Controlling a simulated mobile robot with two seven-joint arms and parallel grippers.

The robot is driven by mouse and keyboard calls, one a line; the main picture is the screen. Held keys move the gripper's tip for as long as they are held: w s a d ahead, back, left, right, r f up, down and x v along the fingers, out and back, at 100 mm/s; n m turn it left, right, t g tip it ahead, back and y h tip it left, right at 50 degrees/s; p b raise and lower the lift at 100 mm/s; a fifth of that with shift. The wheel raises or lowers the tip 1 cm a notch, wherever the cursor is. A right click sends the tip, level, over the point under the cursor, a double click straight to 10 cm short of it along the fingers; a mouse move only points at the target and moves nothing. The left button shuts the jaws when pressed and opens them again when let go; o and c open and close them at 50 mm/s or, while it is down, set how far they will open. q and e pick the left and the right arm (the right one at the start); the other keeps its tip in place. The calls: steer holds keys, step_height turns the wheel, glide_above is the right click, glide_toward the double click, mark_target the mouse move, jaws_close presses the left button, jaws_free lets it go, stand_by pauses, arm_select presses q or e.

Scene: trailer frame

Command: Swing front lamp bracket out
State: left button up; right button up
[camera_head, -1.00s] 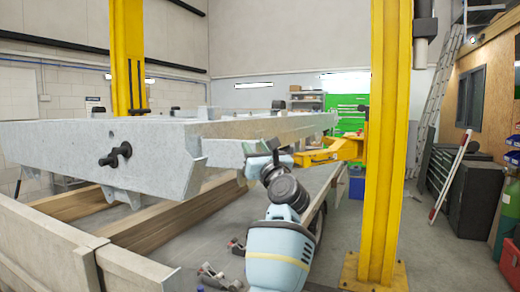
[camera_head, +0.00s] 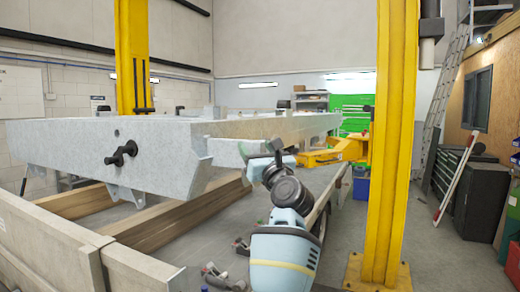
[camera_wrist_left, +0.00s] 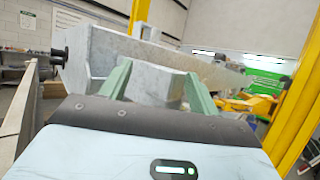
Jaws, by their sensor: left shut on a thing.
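The front lamp bracket (camera_head: 226,153) is a short grey galvanised piece at the right end of the trailer frame's front beam (camera_head: 100,152). My left gripper (camera_head: 254,150) is at the bracket's free right end and shut on it. In the left wrist view the green fingers of my left gripper (camera_wrist_left: 158,74) stand on either side of the grey bracket (camera_wrist_left: 153,88). The fingertips are partly hidden in the head view. The bracket reaches out to the right of the beam's angled end. My right gripper is not in view.
A yellow lift post (camera_head: 391,140) stands to the right of my arm, with a yellow lift arm (camera_head: 335,153) behind the gripper. Wooden beams (camera_head: 175,215) lie under the frame. A grey side panel (camera_head: 60,240) runs along the near left. The floor right of the post is clear.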

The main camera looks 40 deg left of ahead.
arm_select(q)
steer(key=v, duration=0.6)
steer(key=shift+w+d+f+b, duration=0.2)
steer(key=shift+w+f+b, duration=0.05)
steer(key=shift+b, duration=0.15)
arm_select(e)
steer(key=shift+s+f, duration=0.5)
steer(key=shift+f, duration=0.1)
arm_select(q)
steer(key=shift+d, duration=0.1)
